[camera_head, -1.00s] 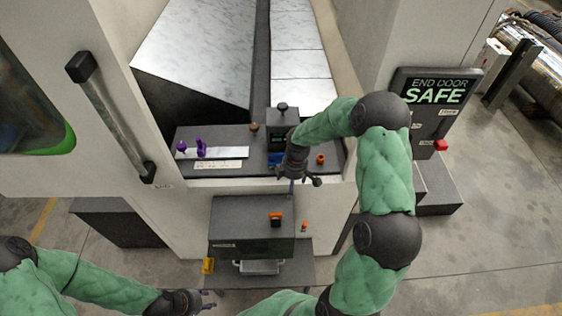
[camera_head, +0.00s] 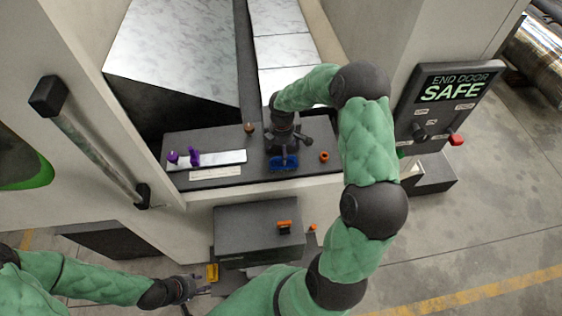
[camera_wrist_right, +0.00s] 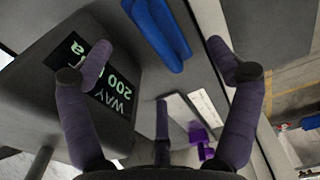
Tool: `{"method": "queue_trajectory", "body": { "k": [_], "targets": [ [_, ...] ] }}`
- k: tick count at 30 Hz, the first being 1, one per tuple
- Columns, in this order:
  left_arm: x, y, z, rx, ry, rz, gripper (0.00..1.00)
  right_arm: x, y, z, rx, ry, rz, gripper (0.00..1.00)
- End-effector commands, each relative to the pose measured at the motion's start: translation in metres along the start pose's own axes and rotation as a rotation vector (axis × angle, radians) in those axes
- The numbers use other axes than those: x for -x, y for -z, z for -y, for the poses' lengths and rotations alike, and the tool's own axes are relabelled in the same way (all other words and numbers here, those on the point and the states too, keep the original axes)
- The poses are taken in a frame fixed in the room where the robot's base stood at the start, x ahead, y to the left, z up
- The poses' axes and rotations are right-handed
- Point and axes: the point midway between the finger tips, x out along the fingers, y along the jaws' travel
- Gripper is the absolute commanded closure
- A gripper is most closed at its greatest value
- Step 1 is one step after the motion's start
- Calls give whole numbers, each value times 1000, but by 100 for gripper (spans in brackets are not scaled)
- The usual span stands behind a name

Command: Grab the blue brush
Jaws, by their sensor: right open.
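The blue brush (camera_head: 284,162) lies on the dark shelf (camera_head: 225,176), near its front edge and right of centre. In the right wrist view the blue brush (camera_wrist_right: 158,32) shows at the top, beyond and between the spread fingers. My right gripper (camera_head: 289,143) is over the shelf, just behind the brush in the head view. Its dark fingers (camera_wrist_right: 160,78) are open with nothing between them, and I see no contact with the brush. My left gripper (camera_head: 196,288) is low at the bottom left, away from the brush; its finger opening is unclear.
A box with a lit display (camera_wrist_right: 105,85) stands close to my right gripper. An orange knob (camera_head: 324,156) is right of the brush. Purple parts (camera_head: 191,157) and a pale plate (camera_head: 225,158) lie left on the shelf. A door handle (camera_head: 90,140) stands further left.

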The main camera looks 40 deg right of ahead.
Motion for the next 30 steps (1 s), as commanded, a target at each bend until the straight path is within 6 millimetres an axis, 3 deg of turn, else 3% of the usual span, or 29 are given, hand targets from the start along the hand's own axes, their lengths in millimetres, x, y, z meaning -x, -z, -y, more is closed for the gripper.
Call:
{"method": "queue_trajectory", "body": {
  "k": [4, 21, 30],
  "targets": [
    [0, 0, 0, 0, 0, 1, 60, -25, 0, 1, -1, 5, 0, 10],
    [4, 0, -2, 0, 0, 0, 60, -86, -6, -5, -1, 3, 0, 10],
    [4, 0, -2, 0, 0, 0, 60, -90, -6, -5, 0, 0, -1, 10]
  ]
}}
